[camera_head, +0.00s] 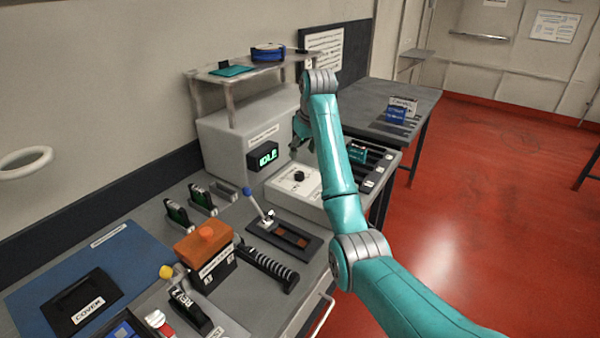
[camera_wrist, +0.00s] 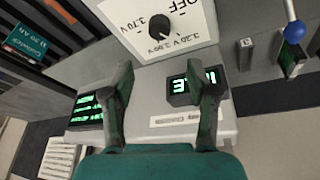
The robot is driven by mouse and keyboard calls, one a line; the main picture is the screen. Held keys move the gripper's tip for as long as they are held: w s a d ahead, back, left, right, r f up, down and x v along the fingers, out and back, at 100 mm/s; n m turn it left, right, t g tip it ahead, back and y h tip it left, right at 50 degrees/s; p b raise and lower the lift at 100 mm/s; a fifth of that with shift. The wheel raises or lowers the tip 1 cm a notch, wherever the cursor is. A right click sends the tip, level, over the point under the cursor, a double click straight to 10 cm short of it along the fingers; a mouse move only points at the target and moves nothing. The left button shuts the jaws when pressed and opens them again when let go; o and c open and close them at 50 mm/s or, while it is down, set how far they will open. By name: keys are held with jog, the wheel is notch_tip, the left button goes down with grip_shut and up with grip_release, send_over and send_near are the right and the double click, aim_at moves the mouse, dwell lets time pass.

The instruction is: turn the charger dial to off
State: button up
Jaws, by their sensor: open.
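The charger dial is a black round knob (camera_head: 299,175) on a white panel (camera_head: 283,187) on top of the charger's front part. In the wrist view the dial (camera_wrist: 160,26) sits near the top, beyond the fingertips, with OFF and several voltage labels printed around it. I cannot clearly tell which label its pointer faces. My gripper (camera_wrist: 167,74) is open and empty, its two fingers apart and not touching the dial. In the head view my gripper (camera_head: 301,138) hangs above and behind the dial, in front of the grey charger housing (camera_head: 225,140), partly hidden by my arm.
A small display (camera_head: 262,156) reads IDLE in green. A lever with a blue knob (camera_head: 248,191) stands left of the dial panel. A slotted rack holding a teal battery (camera_head: 357,153) lies right. An orange-topped block (camera_head: 205,240) and a blue mat (camera_head: 60,270) lie nearer.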

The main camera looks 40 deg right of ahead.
aim_at(299, 173)
jog(key=f+m, duration=0.1)
jog(key=f, duration=0.2)
jog(key=w+f, duration=0.1)
jog(key=f, duration=0.2)
jog(key=w+f+m, duration=0.1)
jog(key=f, duration=0.2)
jog(key=shift+w+d+f+m+t+h, duration=0.2)
jog(key=shift+d+f+m+t+h, duration=0.1)
jog(key=shift+h, duration=0.1)
grip_shut()
